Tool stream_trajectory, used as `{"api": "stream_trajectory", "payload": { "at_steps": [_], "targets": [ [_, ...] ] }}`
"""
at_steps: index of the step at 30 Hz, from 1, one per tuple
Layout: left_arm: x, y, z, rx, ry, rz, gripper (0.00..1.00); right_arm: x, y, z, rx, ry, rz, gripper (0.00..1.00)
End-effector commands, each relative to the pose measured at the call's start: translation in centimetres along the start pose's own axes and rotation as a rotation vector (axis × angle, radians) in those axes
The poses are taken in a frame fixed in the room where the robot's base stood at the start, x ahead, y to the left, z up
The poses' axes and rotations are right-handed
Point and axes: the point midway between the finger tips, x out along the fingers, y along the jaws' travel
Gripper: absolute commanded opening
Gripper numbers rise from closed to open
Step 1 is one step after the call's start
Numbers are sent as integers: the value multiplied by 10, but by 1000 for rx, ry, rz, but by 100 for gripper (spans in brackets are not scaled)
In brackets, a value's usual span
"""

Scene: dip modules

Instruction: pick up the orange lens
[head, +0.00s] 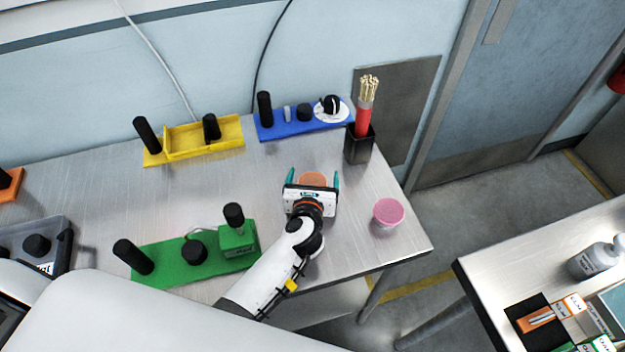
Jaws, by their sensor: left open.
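The orange lens (313,179) lies on the metal table as a flat round disc. Its near part is hidden behind my left gripper. My left gripper (312,178) is open, with one teal finger on each side of the lens. From this view I cannot tell whether the fingers touch it or how high they are above the table. My right gripper is not in view.
A pink round piece (389,212) stands to the right near the table's edge. A black holder (359,145) with a red bundle of sticks stands behind. Blue (270,131), yellow (180,142) and green (165,262) modules with black knobs surround the left and back.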

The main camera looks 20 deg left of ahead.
Motion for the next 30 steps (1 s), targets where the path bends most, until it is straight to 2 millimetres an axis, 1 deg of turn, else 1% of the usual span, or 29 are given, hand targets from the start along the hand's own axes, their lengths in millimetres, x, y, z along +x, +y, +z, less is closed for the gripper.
{"api": "stream_trajectory", "payload": {
  "at_steps": [2,7,8,16,22,25,28,30],
  "targets": [
    [3,0,0,-1,0,0,89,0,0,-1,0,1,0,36],
    [2,0,0,-1,0,0,89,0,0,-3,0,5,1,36],
    [2,0,0,-1,0,0,85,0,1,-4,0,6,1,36],
    [2,0,0,-1,0,0,41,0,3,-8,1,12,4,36],
    [2,0,0,-1,0,0,41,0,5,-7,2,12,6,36],
    [1,0,-4,-1,1,0,41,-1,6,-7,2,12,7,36],
    [-3,0,-18,-3,3,-1,41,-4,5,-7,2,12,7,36],
    [-7,0,-31,-5,4,1,41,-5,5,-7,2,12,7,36]
  ]
}}
